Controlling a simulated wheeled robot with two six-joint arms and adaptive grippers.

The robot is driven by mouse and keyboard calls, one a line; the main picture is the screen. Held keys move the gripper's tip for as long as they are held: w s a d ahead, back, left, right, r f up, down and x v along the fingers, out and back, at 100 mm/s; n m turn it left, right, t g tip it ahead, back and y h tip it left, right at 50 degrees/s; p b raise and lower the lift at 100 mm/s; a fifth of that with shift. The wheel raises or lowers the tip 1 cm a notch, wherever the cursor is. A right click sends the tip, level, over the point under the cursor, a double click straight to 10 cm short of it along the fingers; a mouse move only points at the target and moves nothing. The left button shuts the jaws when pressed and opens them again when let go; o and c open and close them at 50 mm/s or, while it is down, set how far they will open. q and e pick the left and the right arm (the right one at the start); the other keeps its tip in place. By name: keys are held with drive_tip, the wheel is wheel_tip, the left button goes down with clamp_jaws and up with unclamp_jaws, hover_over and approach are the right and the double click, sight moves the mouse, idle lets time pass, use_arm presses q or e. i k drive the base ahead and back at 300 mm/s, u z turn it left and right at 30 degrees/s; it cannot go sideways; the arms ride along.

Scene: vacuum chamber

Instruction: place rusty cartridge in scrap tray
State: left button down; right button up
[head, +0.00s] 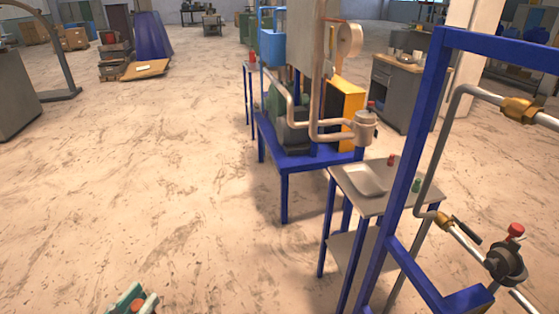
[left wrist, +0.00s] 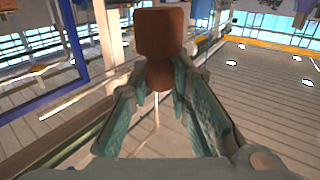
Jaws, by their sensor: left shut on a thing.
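The rusty cartridge (left wrist: 160,34) is a reddish-brown block with a rounded lower end, seen large in the left wrist view. My left gripper (left wrist: 158,88) is shut on its lower end, with teal fingers on both sides. In the head view my left gripper (head: 136,300) shows only at the bottom edge, with a bit of the orange-red cartridge (head: 138,305) between its fingers. A shallow grey tray (head: 364,181), apparently the scrap tray, lies on a small blue-legged table at the right, well away from the gripper. It looks empty. My right gripper is not in view.
The small table (head: 398,199) also bears a small red item (head: 391,160) and a green one (head: 416,184). A blue frame with pipes (head: 436,130) stands close in front at right. A pump stand (head: 295,160) is behind.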

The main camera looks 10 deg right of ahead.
sight(355, 179)
drive_tip(key=i, duration=0.25)
drive_tip(key=z, duration=1.4)
drive_tip(key=i, duration=1.65)
